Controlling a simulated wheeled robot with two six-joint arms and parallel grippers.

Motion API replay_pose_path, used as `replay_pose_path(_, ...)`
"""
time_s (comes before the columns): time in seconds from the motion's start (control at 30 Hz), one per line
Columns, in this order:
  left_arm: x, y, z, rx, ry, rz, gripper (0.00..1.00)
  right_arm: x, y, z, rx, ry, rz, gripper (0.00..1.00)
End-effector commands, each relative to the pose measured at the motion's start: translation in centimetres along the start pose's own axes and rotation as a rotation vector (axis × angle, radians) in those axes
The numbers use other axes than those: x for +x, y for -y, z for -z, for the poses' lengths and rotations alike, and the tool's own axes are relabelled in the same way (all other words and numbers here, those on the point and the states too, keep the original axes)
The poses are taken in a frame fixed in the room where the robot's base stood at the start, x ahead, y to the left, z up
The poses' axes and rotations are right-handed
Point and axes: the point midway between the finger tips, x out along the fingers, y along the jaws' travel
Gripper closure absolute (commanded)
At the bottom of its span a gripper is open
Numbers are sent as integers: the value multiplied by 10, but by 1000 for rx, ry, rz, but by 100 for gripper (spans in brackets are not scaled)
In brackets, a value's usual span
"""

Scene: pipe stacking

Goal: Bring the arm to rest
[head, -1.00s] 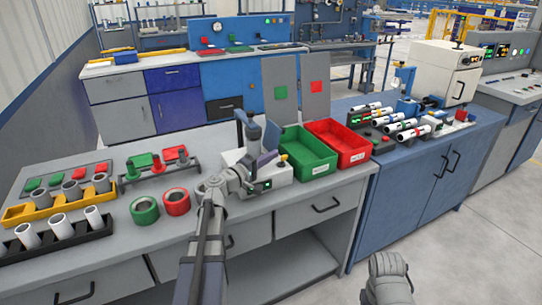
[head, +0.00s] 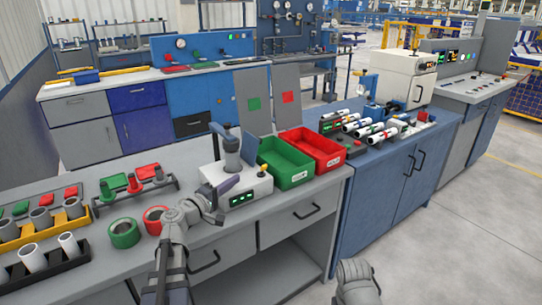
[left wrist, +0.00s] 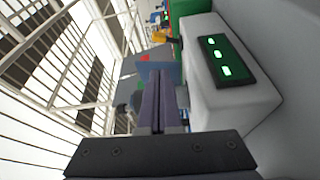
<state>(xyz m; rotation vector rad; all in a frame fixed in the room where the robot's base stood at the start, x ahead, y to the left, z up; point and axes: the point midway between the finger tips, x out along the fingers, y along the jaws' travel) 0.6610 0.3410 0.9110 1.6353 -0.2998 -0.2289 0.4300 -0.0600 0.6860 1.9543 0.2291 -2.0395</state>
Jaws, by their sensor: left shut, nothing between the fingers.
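My left gripper (head: 232,184) is shut and empty in front of the white tester box (head: 250,191) with green lights on the grey bench. The fingers also show pressed together in the left wrist view (left wrist: 160,95). There, the box (left wrist: 225,75) and its green display are just to the right of the fingers. I cannot tell whether the fingers touch it. A grey rounded part of my right arm shows at the bottom of the head view; the right gripper is out of view.
A green bin (head: 285,172) and a red bin (head: 322,150) stand right of the box. Green (head: 124,232) and red (head: 156,220) rings lie on the bench to the left. Black (head: 45,270) and yellow (head: 40,231) racks hold pipes. White pipes (head: 382,136) lie on the blue bench.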

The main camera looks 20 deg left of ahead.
Motion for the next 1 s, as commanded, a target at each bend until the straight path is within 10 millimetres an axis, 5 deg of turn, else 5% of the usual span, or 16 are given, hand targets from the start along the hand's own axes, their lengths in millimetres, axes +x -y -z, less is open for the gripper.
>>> replay_pose_path(0.13, 5, -2, -13, 15, 32, 18, 100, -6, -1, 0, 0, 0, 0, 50)
replay_pose_path(0.23, 18, -5, -52, 68, 132, 80, 100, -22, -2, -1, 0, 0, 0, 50)
replay_pose_path(0.43, 31, 4, -192, 286, 512, 332, 100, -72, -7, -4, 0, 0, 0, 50)
replay_pose_path(0.5, 20, 11, -241, 387, 663, 445, 100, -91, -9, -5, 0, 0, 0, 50)
replay_pose_path(0.63, -17, 21, -307, 585, 917, 665, 100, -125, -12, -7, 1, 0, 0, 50)
replay_pose_path(0.8, -74, 19, -345, 852, 1151, 948, 100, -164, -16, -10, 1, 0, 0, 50)
replay_pose_path(1.0, -115, 2, -347, 1085, 1258, 1187, 100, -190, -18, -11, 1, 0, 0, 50)
